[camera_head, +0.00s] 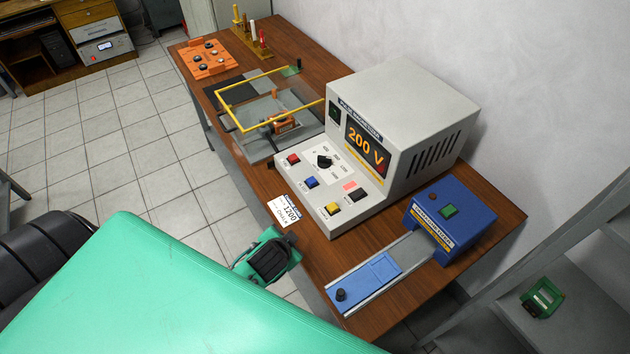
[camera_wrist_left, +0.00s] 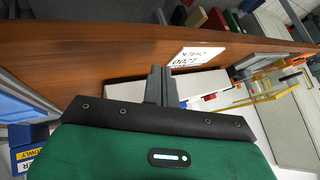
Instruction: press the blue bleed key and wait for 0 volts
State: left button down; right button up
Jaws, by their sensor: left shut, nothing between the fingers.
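The grey power unit (camera_head: 417,115) stands on the brown table, and its display (camera_head: 366,147) reads 200 V. The blue key (camera_head: 311,182) is on its sloped front panel, between a red key (camera_head: 293,160) and a yellow key (camera_head: 332,209). My left gripper (camera_head: 268,258) is at the table's front edge, left of and nearer than the panel, apart from the blue key. In the left wrist view its dark fingers (camera_wrist_left: 161,85) are shut and empty.
A white card (camera_head: 285,211) marked 1200 lies at the table edge. A blue box (camera_head: 452,220) with a slide stands at the right. A yellow frame (camera_head: 245,84) and an orange board (camera_head: 207,59) are farther back. A green object (camera_head: 543,298) is at the lower right.

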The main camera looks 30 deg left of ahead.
pick_arm(q)
jog(key=w+r+t, duration=0.1)
jog(key=w, duration=0.1)
jog(key=w+a+r+m+t, duration=0.1)
jog(key=w+r, duration=0.1)
jog(key=w+r+m+t, duration=0.1)
jog(key=w, duration=0.1)
jog(key=shift+w+a+r, duration=0.1)
jog(key=shift+a+r, duration=0.05)
jog(key=shift+a, duration=0.05)
jog(key=w+d+r+m+t+h, duration=0.1)
jog(key=w+d+r+m+h, duration=0.3)
jog(key=w+r+m+h, duration=0.5)
jog(key=w+d+r+m+t+h, duration=0.1)
jog(key=w+d+r+m+h, duration=0.2)
jog(key=r+m, duration=0.7)
jog(key=a+f+m+g+y, duration=0.3)
jog(key=a+f+m+g, duration=0.4)
jog(key=a+m, duration=0.2)
jog(key=shift+f+m, duration=0.2)
jog(key=shift+m, duration=1)
jog(key=shift+s+a, duration=0.1)
